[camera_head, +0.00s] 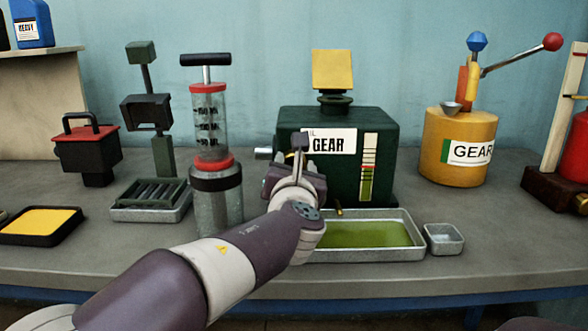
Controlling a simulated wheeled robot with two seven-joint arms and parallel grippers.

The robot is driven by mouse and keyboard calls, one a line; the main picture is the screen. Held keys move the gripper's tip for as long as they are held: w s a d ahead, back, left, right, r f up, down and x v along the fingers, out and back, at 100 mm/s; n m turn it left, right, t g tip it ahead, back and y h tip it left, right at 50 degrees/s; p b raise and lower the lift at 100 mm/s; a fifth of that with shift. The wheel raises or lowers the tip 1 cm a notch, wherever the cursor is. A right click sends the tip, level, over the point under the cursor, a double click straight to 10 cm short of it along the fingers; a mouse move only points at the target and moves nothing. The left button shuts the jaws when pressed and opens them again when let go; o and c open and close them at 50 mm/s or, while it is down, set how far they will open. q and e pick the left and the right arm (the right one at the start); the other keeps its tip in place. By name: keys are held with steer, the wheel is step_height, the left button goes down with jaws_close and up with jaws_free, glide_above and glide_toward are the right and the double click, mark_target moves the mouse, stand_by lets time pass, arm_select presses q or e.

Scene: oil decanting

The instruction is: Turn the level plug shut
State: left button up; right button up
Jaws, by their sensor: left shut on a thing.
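A dark green gear housing (290,118) labelled GEAR stands mid-table with a striped sight gauge (368,167) on its front. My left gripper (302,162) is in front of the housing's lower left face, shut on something. The level plug is not clearly visible; the gripper and wrist cover that part of the face. A thin grey upright piece (301,142) shows just above the fingers; I cannot tell whether it belongs to the plug. A small brass fitting (339,207) shows low on the housing, right of my wrist. My right gripper is not in view.
A metal tray (415,247) with green oil lies before the housing, a small metal dish (444,238) beside it. A pump cylinder (209,120) stands close left of my arm. A yellow GEAR drum (449,140) with a red-knobbed lever stands right. Free table lies at front right.

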arm_select(q)
steer(key=n+b, duration=0.2)
steer(key=n, duration=0.1)
steer(key=n+b, duration=0.1)
steer(key=shift+f+n+b, duration=0.25)
steer(key=shift+n+b, duration=0.05)
steer(key=shift+b, duration=0.05)
steer(key=n+b, duration=0.2)
steer(key=n, duration=0.1)
steer(key=shift+n, duration=0.3)
steer(key=n+b, duration=0.2)
steer(key=n, duration=0.1)
steer(key=shift+n+b, duration=0.3)
steer(key=shift+b, duration=0.1)
steer(key=n+b, duration=0.3)
steer(key=n, duration=0.3)
steer(key=shift+b, duration=0.3)
steer(key=n+b, duration=0.2)
steer(key=n, duration=0.3)
steer(key=shift+r+n, duration=0.1)
steer(key=shift+n, duration=0.3)
steer(key=o, duration=1)
steer(key=shift+o, duration=0.2)
steer(key=shift+r, duration=0.1)
